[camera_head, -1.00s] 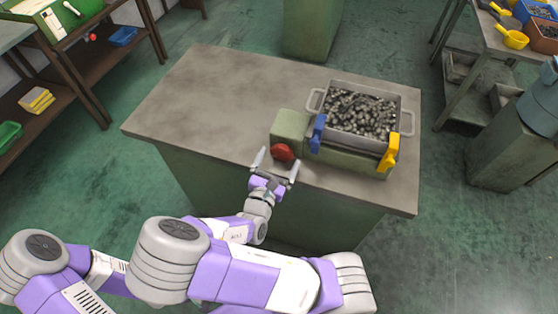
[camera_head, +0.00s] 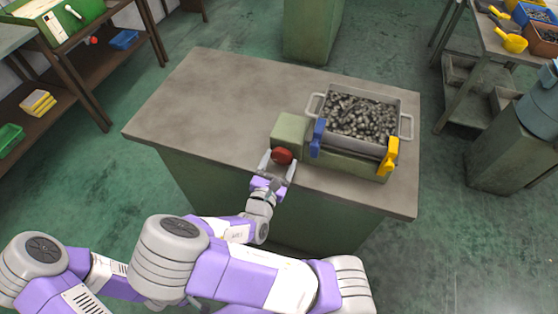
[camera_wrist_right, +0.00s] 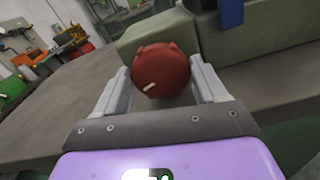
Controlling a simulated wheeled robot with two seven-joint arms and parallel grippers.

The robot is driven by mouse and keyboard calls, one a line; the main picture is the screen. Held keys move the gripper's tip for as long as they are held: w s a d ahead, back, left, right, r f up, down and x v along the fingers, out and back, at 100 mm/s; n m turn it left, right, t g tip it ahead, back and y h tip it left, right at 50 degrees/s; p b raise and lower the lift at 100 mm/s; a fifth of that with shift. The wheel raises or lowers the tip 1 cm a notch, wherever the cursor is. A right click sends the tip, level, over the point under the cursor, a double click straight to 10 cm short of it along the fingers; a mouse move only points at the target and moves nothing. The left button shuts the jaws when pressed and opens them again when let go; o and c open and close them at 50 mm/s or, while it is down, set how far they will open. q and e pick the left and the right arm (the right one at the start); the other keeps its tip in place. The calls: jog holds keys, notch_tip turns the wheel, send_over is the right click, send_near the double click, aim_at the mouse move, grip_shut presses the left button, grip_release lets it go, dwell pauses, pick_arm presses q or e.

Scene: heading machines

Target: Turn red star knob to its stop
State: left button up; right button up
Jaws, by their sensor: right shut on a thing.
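The red star knob (camera_head: 283,156) sits on the front of a green block (camera_head: 290,130) on the grey table. It also shows large in the right wrist view (camera_wrist_right: 160,70), with a short pale mark on its face at the lower left. My right gripper (camera_head: 279,162) has its two fingers on either side of the knob and is shut on it; in the wrist view the fingers (camera_wrist_right: 161,90) flank it left and right. My left gripper is not in view.
A grey bin (camera_head: 362,112) full of metal parts stands right of the block, with a blue lever (camera_head: 317,138) and a yellow lever (camera_head: 388,156) at its front. The table top (camera_head: 210,100) is clear to the left.

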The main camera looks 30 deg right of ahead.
jog(key=p, duration=0.1)
jog(key=m+p, duration=0.1)
jog(key=p, duration=0.1)
jog(key=shift+r+m, duration=0.25)
jog(key=shift+m, duration=0.05)
jog(key=m+p, duration=0.1)
jog(key=m, duration=0.1)
jog(key=m+p, duration=0.1)
jog(key=shift+s+d+f+m, duration=0.1)
jog(key=shift+f+m, duration=0.2)
jog(key=shift+m, duration=0.1)
jog(key=o, duration=1)
jog(key=shift+o, duration=0.2)
